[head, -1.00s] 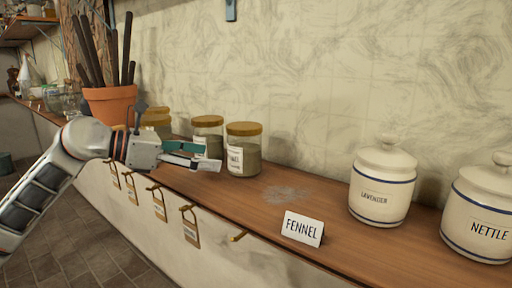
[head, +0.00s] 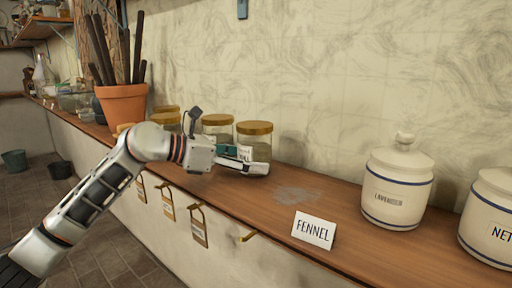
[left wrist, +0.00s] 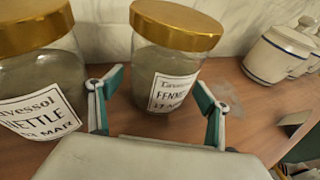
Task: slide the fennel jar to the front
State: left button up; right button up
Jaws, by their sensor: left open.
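The fennel jar (head: 256,146) is glass with a gold lid and stands upright on the wooden shelf, at the right end of a row of jars. My left gripper (head: 252,165) is open in front of it and hides its lower part in the head view. In the left wrist view the fennel jar (left wrist: 165,85) shows its label between my two open green fingers (left wrist: 158,105). I cannot tell whether either finger touches it. A white FENNEL card (head: 314,230) stands near the shelf's front edge. My right gripper is not in view.
A nettle jar (left wrist: 40,80) stands close on the left of the fennel jar. White lavender (head: 396,188) and nettle (head: 490,222) canisters stand to the right. A grey dusty patch (head: 296,195) lies on bare shelf (head: 345,215) behind the card. Tags hang below the front edge.

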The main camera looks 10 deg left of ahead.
aim_at(227, 184)
pick_arm(q)
jog(key=shift+w+d+f, duration=0.1)
jog(key=shift+d, duration=0.05)
jog(key=c, duration=0.9)
jog(key=shift+o, duration=0.2)
jog(key=shift+s+a+p, duration=0.3)
jog(key=shift+s+a, duration=0.2)
jog(key=shift+s, duration=0.3)
jog(key=shift+s+a+p, duration=0.35)
jog(key=shift+s+a, duration=0.1)
jog(key=shift+s, duration=0.35)
jog(key=shift+s+a+p, duration=0.3)
jog(key=shift+s+a, duration=0.2)
jog(key=shift+s, duration=0.3)
jog(key=shift+s+a+p, duration=0.2)
jog(key=shift+s+a, duration=0.15)
jog(key=shift+s, duration=0.25)
jog(key=shift+s+a+p, duration=0.15)
jog(key=shift+s+a, duration=0.2)
jog(key=shift+s, duration=0.25)
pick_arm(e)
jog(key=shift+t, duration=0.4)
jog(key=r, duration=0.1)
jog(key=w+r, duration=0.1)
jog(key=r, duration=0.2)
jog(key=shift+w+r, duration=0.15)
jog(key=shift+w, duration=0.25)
